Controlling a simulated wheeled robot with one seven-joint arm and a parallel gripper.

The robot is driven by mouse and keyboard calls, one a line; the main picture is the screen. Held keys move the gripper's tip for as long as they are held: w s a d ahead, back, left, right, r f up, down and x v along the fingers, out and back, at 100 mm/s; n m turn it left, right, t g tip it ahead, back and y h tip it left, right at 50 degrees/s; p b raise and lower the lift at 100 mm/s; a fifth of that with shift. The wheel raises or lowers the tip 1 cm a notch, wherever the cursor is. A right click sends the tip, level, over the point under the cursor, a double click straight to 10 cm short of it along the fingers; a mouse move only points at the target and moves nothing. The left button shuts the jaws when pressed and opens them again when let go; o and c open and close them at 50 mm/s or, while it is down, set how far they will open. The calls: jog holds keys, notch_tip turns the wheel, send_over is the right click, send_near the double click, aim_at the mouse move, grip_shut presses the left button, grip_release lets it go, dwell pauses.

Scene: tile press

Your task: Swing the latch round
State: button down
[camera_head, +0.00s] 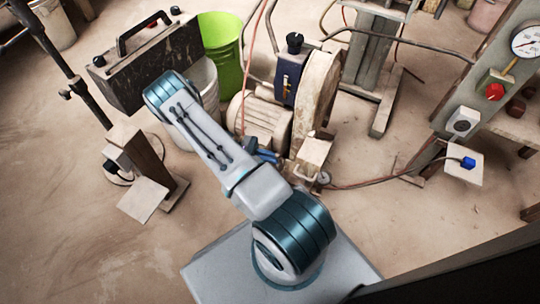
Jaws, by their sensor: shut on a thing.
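I cannot pick out the latch with certainty. A small blue piece (467,163) sits on a pale square plate (460,174) at the right, below the control panel; it is too small to tell whether it is a latch. Another blue part (266,157) shows just beyond my arm near the middle, partly covered by the arm. My arm rises from the grey base at the bottom and reaches to the upper left, beside a dark case. My gripper is not visible, so its fingers and anything between them are hidden.
A dark toolbox (152,65) and a green bucket (222,42) stand at the upper left. A motor with a wheel housing (318,95) stands in the middle. A panel (480,105) with gauge and red knob is at the right. A small wooden stand (145,150) is at the left. Lower-left floor is clear.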

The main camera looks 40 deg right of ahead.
jog(key=c, duration=1.8)
grip_release()
jog(key=shift+w, duration=0.1)
jog(key=p+v, duration=0.1)
jog(key=v, duration=1.2)
jog(key=shift+w+a, duration=0.2)
jog(key=shift+w, duration=0.1)
jog(key=shift+p, duration=0.3)
